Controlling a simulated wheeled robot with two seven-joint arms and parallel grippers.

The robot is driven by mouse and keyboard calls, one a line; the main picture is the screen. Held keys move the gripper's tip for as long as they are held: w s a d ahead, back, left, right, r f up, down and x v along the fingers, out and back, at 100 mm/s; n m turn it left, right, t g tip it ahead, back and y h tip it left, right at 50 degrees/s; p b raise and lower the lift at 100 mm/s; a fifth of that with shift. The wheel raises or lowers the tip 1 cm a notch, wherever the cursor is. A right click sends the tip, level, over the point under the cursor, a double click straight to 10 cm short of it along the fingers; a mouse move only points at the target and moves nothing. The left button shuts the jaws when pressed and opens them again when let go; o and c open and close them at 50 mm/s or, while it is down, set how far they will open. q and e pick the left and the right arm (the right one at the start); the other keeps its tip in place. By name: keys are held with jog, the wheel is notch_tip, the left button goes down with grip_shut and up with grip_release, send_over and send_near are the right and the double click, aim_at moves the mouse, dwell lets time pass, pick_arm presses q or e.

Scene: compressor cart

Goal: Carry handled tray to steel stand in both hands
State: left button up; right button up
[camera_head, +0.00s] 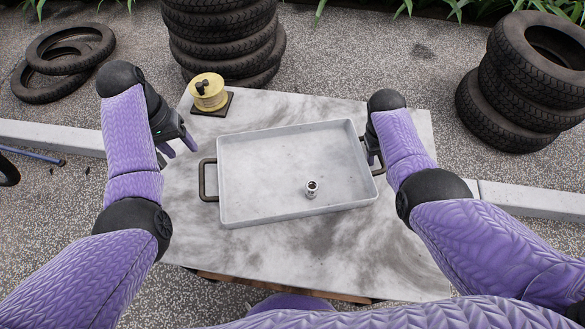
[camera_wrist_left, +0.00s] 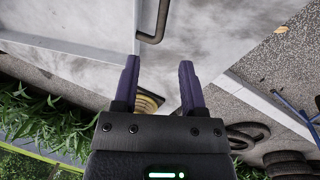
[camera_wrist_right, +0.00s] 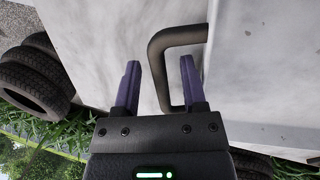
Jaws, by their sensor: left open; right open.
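The handled tray (camera_head: 285,150), shallow and light grey, lies on the marble-topped table with a small metal socket (camera_head: 312,188) inside. Its dark left handle (camera_head: 208,180) also shows in the left wrist view (camera_wrist_left: 154,32). My left gripper (camera_head: 178,152) is open and empty, apart from that handle, beyond it towards the table's far left. My right gripper (camera_head: 373,160) is open at the right handle (camera_head: 379,163). In the right wrist view the handle's bar (camera_wrist_right: 160,75) appears between the open fingers (camera_wrist_right: 160,65); contact cannot be told. I cannot make out a steel stand.
The marble tabletop (camera_head: 385,255) is bare in front of the tray. A yellow spool (camera_head: 208,92) on a dark base stands at the far left corner. Tyre stacks (camera_head: 225,40) (camera_head: 520,85) stand behind and to the right. A pale kerb (camera_head: 525,200) crosses the gravel ground.

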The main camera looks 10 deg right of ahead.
pick_arm(q)
jog(key=shift+a+r, duration=0.2)
jog(key=shift+r, duration=0.9)
pick_arm(e)
jog(key=v, duration=1.2)
